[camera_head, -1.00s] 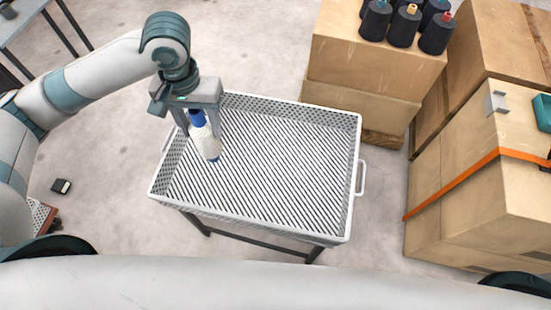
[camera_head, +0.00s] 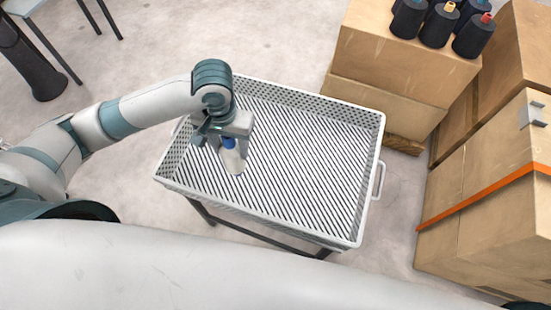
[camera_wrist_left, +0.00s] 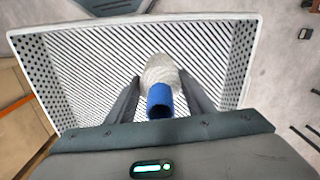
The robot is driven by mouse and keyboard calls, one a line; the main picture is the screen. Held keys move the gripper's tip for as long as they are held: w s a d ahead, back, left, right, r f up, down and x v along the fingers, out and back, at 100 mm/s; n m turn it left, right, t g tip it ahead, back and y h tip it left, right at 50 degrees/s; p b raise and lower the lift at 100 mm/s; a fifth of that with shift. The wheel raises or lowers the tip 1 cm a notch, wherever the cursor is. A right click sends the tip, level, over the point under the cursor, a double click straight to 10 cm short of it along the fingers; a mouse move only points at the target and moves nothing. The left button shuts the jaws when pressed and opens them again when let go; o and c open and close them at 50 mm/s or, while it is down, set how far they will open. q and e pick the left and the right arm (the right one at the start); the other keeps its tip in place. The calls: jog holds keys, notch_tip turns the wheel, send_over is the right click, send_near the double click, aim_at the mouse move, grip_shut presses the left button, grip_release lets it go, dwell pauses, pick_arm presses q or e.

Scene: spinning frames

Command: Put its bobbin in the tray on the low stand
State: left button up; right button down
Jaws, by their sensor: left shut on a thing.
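The white bobbin with a blue end (camera_head: 232,158) is between the fingers of my left gripper (camera_head: 236,155), over the left part of the tray. In the left wrist view the bobbin (camera_wrist_left: 160,88) points its blue end at the camera, with a dark finger on each side; my left gripper (camera_wrist_left: 160,95) is shut on it. The white perforated tray (camera_head: 310,180) stands on a dark-legged low stand (camera_head: 262,238). I cannot tell whether the bobbin's lower end touches the tray floor. The tray holds nothing else that I can see. My right gripper is not in view.
Cardboard boxes (camera_head: 405,60) stand behind the tray to the right, with several dark bobbins (camera_head: 440,25) on top. A strapped box stack (camera_head: 490,205) is at the right. A table leg and dark post (camera_head: 30,65) are at the upper left. The tray's middle and right are clear.

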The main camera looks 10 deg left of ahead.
pick_arm(q)
jog(key=shift+f, duration=0.2)
dwell(0.5)
jog(key=shift+w+m, duration=0.15)
jog(key=shift+m, duration=0.35)
jog(key=m, duration=0.1)
jog(key=w+m, duration=0.1)
jog(key=m, duration=0.1)
jog(key=shift+d+r+p, duration=0.1)
jog(key=shift+d+p, duration=0.15)
jog(key=shift+p, duration=0.05)
jog(key=w+d+m+p, duration=0.1)
jog(key=w+m, duration=0.4)
jog(key=m, duration=1.2)
jog(key=shift+w+d+r+p, duration=0.15)
jog(key=shift+w+d+p, duration=0.25)
jog(key=shift+d, duration=0.2)
jog(key=shift+a, duration=0.1)
